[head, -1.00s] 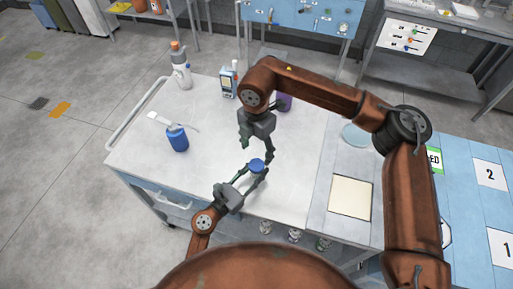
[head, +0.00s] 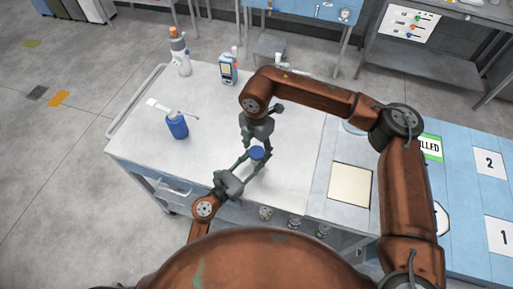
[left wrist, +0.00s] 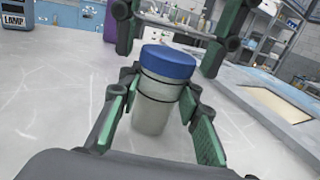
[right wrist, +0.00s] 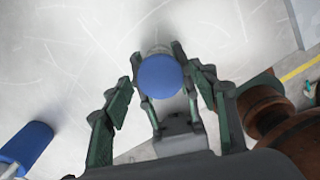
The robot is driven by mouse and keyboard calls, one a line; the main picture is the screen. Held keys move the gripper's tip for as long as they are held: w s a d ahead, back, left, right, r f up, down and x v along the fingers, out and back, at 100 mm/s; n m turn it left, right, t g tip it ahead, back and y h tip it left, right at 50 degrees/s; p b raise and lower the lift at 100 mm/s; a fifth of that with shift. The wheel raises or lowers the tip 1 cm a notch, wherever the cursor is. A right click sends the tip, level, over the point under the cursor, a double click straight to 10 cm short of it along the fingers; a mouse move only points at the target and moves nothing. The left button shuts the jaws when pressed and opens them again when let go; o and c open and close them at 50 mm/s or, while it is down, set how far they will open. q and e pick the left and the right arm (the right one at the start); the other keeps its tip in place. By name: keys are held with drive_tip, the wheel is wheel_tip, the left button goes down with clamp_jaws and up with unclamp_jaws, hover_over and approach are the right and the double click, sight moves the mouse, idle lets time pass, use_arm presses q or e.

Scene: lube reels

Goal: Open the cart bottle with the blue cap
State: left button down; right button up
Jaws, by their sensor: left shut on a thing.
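The cart bottle is a clear, pale jar with a blue cap. In the left wrist view its body (left wrist: 152,108) stands upright between the fingers of my left gripper (left wrist: 155,105), which is shut on it. Its blue cap (left wrist: 168,61) is on top; the cap also shows in the head view (head: 257,153). My right gripper (head: 258,145) points down just above the cap. In the right wrist view my right gripper (right wrist: 165,95) has its fingers spread wide, with the cap (right wrist: 158,76) between and beyond them, apparently untouched.
A cream square panel (head: 350,185) lies right.

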drive_tip(key=c, duration=1)
drive_tip(key=n, duration=0.4)
drive_tip(key=shift+n, duration=0.3)
drive_tip(key=shift+c, duration=0.2)
drive_tip(key=n, duration=0.3)
drive_tip(key=shift+n, duration=0.4)
drive_tip(key=n, duration=0.5)
drive_tip(key=shift+n, duration=0.4)
drive_tip(key=n, duration=0.3)
drive_tip(key=shift+r+n, duration=0.1)
drive_tip(key=shift+n, duration=0.3)
drive_tip(key=n, duration=0.3)
drive_tip(key=shift+n, duration=0.4)
drive_tip(key=n, duration=0.5)
drive_tip(key=shift+n, duration=0.3)
drive_tip(key=n, duration=0.8)
drive_tip(key=shift+w+r, duration=0.1)
drive_tip(key=shift+r, duration=0.15)
drive_tip(key=shift+r, duration=0.9)
